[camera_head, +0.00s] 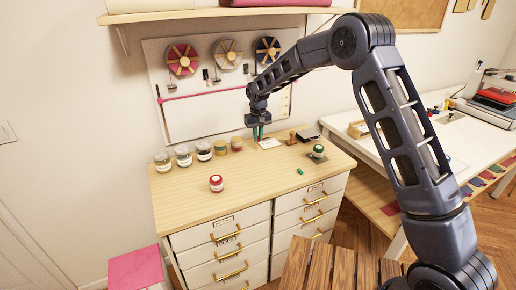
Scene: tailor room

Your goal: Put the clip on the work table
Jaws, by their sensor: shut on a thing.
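My gripper (258,122) is above the back of the wood-topped drawer cabinet (190,199), near the pegboard. It is shut on a small teal-green piece, apparently the clip (258,133), which hangs down close to a white card. The picture is too small to tell whether the piece touches the surface. Another small green piece (299,171) lies on the wooden top, to the right and nearer. A white table (447,150) stands to the right of the cabinet; I cannot tell which surface is called the work table.
Several jars (183,156) line the back left of the wooden top. A red-lidded jar (216,184) stands in front, a green spool (318,152) at the right. The pegboard (205,100) holds ribbon reels. A pink stool (135,268) is at the lower left. The front left top is clear.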

